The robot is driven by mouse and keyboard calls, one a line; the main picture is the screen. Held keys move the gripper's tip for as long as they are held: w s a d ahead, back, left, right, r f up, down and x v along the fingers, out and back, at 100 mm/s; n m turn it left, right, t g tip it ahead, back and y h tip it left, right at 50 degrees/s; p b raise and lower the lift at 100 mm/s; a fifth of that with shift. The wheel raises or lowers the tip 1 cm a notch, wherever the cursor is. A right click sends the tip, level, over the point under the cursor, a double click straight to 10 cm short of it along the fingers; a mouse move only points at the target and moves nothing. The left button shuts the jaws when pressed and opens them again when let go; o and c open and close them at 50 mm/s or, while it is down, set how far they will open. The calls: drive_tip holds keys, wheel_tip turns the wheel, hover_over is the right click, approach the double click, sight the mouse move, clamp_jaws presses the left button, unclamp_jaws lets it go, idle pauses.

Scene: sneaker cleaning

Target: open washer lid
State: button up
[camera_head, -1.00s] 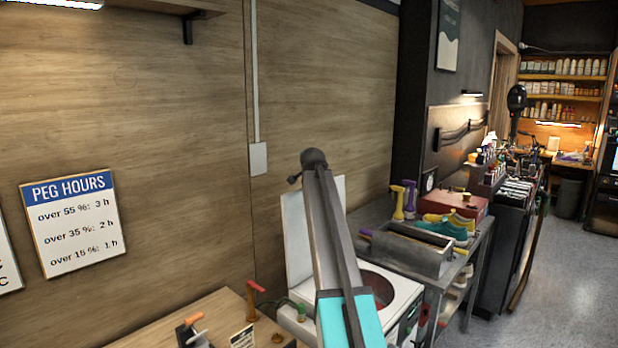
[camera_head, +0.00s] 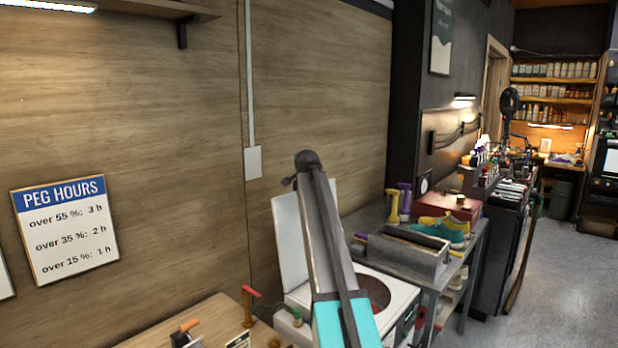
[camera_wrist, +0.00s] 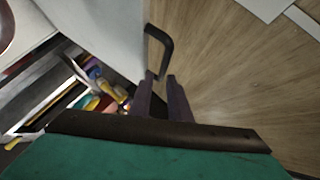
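The white washer (camera_head: 403,296) stands low at centre, with a round dark red drum opening (camera_head: 376,291) in its top. Its white lid (camera_head: 289,240) stands raised, near upright, at the wall side behind my arm. In the wrist view the lid (camera_wrist: 105,30) is a pale panel with a black bracket handle (camera_wrist: 165,45) on its edge. My gripper (camera_wrist: 160,78) has its two dark fingers apart, with the handle's lower end at or just beyond the gap between the tips. I cannot tell whether they touch it. The head view does not show the fingers clearly.
A wooden bench (camera_head: 215,322) with small tools lies left of the washer. A metal table (camera_head: 470,262) to the right carries a grey open box (camera_head: 405,255), colourful sneakers (camera_head: 440,229) and spray bottles (camera_head: 398,203). Clear floor (camera_head: 560,285) lies at far right.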

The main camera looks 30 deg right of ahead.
drive_tip(key=b+v, duration=0.4)
drive_tip(key=v, duration=1)
idle(0.5)
